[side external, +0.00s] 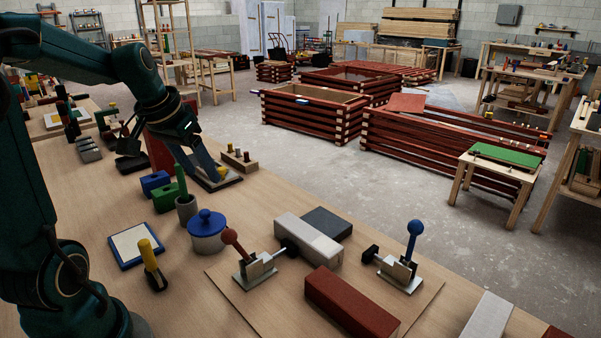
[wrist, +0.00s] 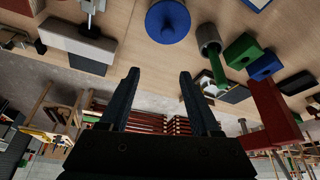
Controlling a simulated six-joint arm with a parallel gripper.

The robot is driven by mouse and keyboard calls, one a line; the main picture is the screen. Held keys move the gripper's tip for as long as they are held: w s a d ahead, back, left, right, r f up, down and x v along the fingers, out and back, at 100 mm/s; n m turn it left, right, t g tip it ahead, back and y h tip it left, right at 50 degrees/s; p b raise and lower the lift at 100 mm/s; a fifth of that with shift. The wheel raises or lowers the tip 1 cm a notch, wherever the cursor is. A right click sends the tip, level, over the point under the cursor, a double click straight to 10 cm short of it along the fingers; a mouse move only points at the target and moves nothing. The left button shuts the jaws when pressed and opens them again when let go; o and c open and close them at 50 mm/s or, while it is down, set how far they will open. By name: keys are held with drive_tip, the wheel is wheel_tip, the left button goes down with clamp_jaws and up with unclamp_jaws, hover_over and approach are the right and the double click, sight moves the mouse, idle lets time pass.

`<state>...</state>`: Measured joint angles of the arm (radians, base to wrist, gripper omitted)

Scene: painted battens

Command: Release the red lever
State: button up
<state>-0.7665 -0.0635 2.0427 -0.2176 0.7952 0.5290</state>
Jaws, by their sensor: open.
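The red lever (side external: 230,237) has a round red knob and stands up, leaning left, on a metal toggle clamp (side external: 254,270) in the side external view. The clamp's dark plunger tip points at the pale block (side external: 309,240) and seems to meet it. In the wrist view the pale block (wrist: 76,43) is at the upper left; the red knob is out of frame. My gripper (side external: 198,165) is open and empty, well behind and left of the red lever. Its two dark fingers (wrist: 159,73) are spread apart in the wrist view with nothing between them.
A blue-knobbed lever (side external: 415,228) stands on a second clamp to the right. A long red block (side external: 350,302) lies in front. A blue lidded pot (side external: 207,232) and a grey cup with a green rod (side external: 187,208) stand between my gripper and the red lever.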

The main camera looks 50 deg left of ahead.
drive_tip(key=shift+s+a+f, duration=0.2)
drive_tip(key=shift+a, duration=0.15)
drive_tip(key=shift+r, duration=0.1)
